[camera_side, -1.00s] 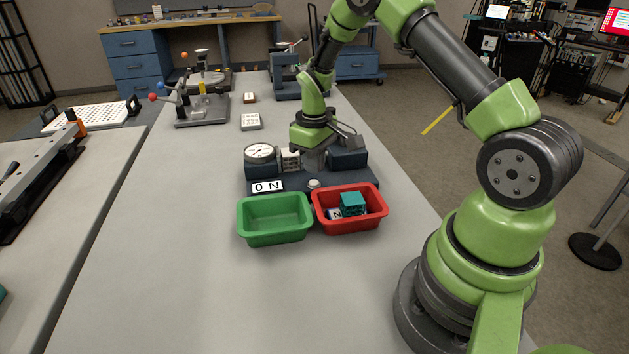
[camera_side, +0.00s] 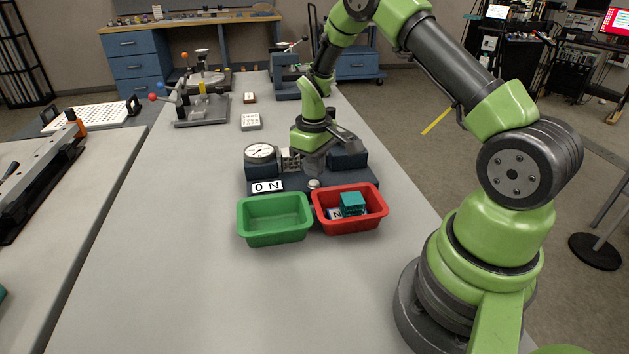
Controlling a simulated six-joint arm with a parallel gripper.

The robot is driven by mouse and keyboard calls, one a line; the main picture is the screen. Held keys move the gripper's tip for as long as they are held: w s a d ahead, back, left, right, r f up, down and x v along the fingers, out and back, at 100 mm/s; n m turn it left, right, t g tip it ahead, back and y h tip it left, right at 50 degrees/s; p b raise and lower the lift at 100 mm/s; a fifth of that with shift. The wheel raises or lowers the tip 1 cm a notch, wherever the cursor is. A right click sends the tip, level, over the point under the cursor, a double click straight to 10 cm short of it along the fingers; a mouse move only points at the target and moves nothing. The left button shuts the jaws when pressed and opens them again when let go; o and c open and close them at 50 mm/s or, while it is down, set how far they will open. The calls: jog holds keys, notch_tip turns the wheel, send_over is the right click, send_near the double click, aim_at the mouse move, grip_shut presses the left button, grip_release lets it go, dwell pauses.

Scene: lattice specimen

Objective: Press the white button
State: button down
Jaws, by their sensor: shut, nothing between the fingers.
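The small round white button (camera_side: 314,184) is on the front ledge of the dark blue test machine (camera_side: 345,184), right of a white label (camera_side: 268,186) reading "0 N". My gripper (camera_side: 314,174) is shut and empty, pointing down at the button. Its tip is just above or on the button; I cannot tell whether it touches. The gripper and wrist hide part of the machine's middle. A round dial gauge (camera_side: 261,152) stands on the machine's left side, and part of a pale lattice block (camera_side: 291,161) shows beside it.
An empty green bin (camera_side: 274,240) and a red bin (camera_side: 350,227) stand close in front of the machine. The red bin holds a teal lattice block (camera_side: 353,203) and a label piece. Another pale block (camera_side: 250,121) lies farther back. The table's left and front are clear.

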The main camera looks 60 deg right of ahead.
jog(key=shift+f, duration=1)
jog(key=shift+r, duration=2.5)
jog(key=s+a+r+m+t, duration=0.15)
jog(key=a+r, duration=0.25)
jog(key=r, duration=0.4)
jog(key=s+a+r+t, duration=0.2)
jog(key=a+r, duration=0.1)
jog(key=r, duration=0.5)
jog(key=s+a+r+m+t+y, duration=0.1)
jog(key=s+a+r, duration=0.2)
jog(key=s, duration=0.4)
jog(key=s+a+r+m+t, duration=0.1)
jog(key=s+a+r+t, duration=0.1)
jog(key=s+a, duration=0.3)
jog(key=s+r, duration=0.1)
jog(key=s, duration=0.2)
jog(key=shift+a+r+y, duration=0.2)
jog(key=shift+r+y, duration=0.2)
